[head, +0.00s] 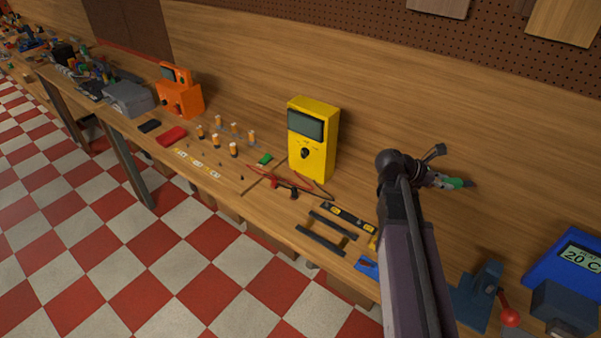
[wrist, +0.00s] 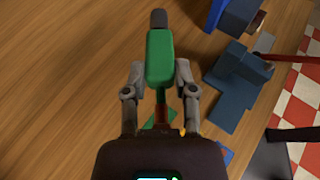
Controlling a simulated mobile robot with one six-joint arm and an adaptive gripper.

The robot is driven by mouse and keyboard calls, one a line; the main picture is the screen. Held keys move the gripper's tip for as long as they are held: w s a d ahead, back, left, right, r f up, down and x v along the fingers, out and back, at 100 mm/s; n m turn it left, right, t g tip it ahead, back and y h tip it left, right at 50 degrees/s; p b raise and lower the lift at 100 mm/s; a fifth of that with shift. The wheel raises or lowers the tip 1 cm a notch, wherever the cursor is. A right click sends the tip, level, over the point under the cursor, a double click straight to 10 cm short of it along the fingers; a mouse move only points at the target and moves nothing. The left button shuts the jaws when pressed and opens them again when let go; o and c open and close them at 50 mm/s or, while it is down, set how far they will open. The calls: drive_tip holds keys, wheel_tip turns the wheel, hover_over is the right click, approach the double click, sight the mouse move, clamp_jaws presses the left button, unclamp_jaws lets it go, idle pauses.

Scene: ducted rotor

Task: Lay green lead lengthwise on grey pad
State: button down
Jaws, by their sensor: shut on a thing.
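My gripper (head: 438,181) is raised over the right part of the bench, in front of the wooden back wall. It is shut on the green lead (head: 456,184). In the wrist view, the green lead (wrist: 160,55) has a thick green body and a dark tip pointing away from the gripper (wrist: 159,75); a finger grips each side. A dark flat pad (head: 150,126) lies far left on the bench beside a red pad (head: 172,136). It is probably the grey pad, but its shade is hard to tell. It is well away from my gripper.
A yellow meter (head: 313,140) stands between my gripper and the pads. A blue vise-like block (head: 480,298) and blue display (head: 570,265) stand right.

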drive_tip(key=w+a+f+n+t+y+b, duration=0.1)
drive_tip(key=w+a+f+n+t+b, duration=0.1)
drive_tip(key=a+f+b, duration=0.5)
drive_tip(key=w+a+f+n+t+y+b, duration=0.2)
drive_tip(key=a+f+b, duration=0.5)
drive_tip(key=a, duration=0.9)
drive_tip(key=w+a+f+n+t+y+b, duration=0.2)
drive_tip(key=w+a+f+n+t+b, duration=0.2)
drive_tip(key=a, duration=0.8)
wheel_tip(320, 180, down, 4)
drive_tip(key=shift+w+f+n+t+b, duration=0.15)
drive_tip(key=shift+n+t+b, duration=1)
drive_tip(key=shift+b, duration=0.95)
drive_tip(key=shift+a, duration=0.4)
drive_tip(key=b, duration=0.2)
hover_over(323, 196)
drive_tip(key=shift+f, duration=0.75)
